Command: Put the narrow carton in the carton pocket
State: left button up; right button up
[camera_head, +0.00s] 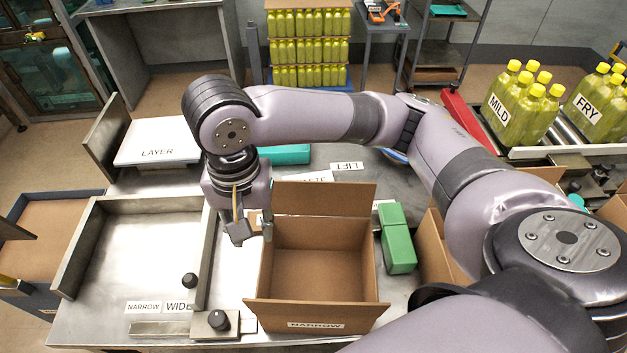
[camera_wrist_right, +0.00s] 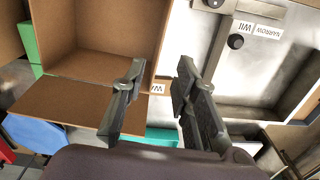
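The narrow carton (camera_head: 318,250) is an open brown box with a NARROW label on its front flap. It stands upright on the metal bench, and its empty inside also shows in the wrist view (camera_wrist_right: 110,25). The metal-walled pocket (camera_head: 75,250), with NARROW and WIDE labels by its front, is left of the carton and empty. My right gripper (camera_head: 254,230) is open at the carton's left wall. In the right wrist view, its fingers (camera_wrist_right: 158,92) are apart, with the carton's edge in line with the gap; contact cannot be told. My left gripper is out of view.
A black knob (camera_head: 218,321) on a metal block stands between pocket and carton at the front. A green block (camera_head: 397,240) is right of the carton. A white LAYER board (camera_head: 158,142) lies behind the pocket. Bottle groups marked MILD (camera_head: 520,105) and FRY stand at the right.

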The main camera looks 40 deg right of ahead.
aim_at(262, 258)
jog(key=f, duration=0.2)
jog(key=w+f, duration=0.1)
jog(key=shift+w+d+f, duration=0.1)
jog(key=shift+d+f, duration=0.1)
jog(key=shift+f, duration=0.15)
notch_tip(262, 258, down, 9)
jog(key=shift+f, duration=0.2)
jog(key=shift+a+f+p, duration=0.1)
jog(key=shift+f+p, duration=0.8)
jog(key=shift+f, duration=1.75)
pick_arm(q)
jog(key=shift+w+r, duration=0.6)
pick_arm(e)
jog(key=shift+c, duration=0.5)
grip_shut()
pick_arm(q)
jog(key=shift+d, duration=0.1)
